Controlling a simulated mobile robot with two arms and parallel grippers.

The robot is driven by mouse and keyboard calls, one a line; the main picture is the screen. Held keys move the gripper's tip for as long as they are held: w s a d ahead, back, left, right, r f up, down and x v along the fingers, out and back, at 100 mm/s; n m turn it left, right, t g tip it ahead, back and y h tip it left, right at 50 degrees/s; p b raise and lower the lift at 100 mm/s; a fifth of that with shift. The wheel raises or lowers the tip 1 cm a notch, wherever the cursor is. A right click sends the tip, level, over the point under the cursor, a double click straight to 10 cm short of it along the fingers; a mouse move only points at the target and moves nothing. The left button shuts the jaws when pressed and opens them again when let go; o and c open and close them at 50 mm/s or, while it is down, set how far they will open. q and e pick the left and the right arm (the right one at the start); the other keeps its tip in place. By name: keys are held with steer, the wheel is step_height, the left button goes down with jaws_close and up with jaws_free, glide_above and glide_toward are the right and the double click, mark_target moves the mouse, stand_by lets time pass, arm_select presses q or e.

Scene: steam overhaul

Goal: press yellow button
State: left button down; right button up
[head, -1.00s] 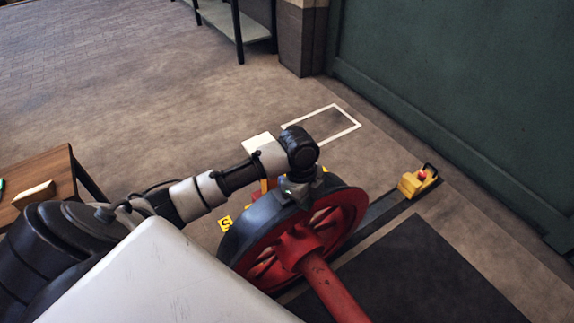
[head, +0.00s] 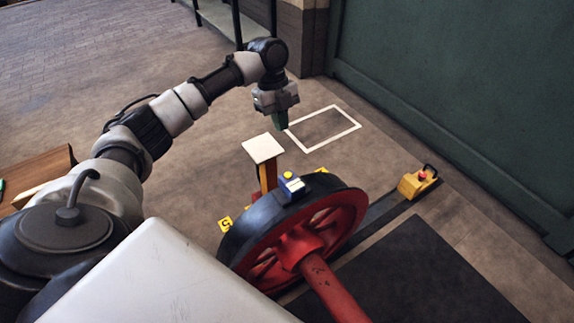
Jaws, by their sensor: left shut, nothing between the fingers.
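A small round yellow button (head: 288,175) shows at the device's upper end. My left gripper (head: 282,122) points down, shut and empty, above and beyond the device, clear of it. It hangs near a white square plate on a post. A yellow box (head: 413,186) with a red button (head: 422,176) stands on the floor at the right. My right gripper is out of view.
The white plate (head: 263,147) stands behind the wheel. A red axle (head: 332,287) runs toward the bottom edge. A white outline (head: 350,125) marks bare floor. A wooden table (head: 50,163) is at the left, a green wall (head: 460,90) at the right.

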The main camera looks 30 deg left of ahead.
mark_target(289, 174)
arm_select(q)
steer(key=x, duration=0.4)
steer(key=b+x, duration=0.1)
steer(key=x, duration=0.3)
steer(key=b+x, duration=0.1)
steer(key=x, duration=0.3)
steer(key=shift+a+f, duration=0.3)
steer(key=shift+f, duration=0.15)
steer(key=shift+w+f, duration=0.1)
steer(key=shift+f, duration=0.5)
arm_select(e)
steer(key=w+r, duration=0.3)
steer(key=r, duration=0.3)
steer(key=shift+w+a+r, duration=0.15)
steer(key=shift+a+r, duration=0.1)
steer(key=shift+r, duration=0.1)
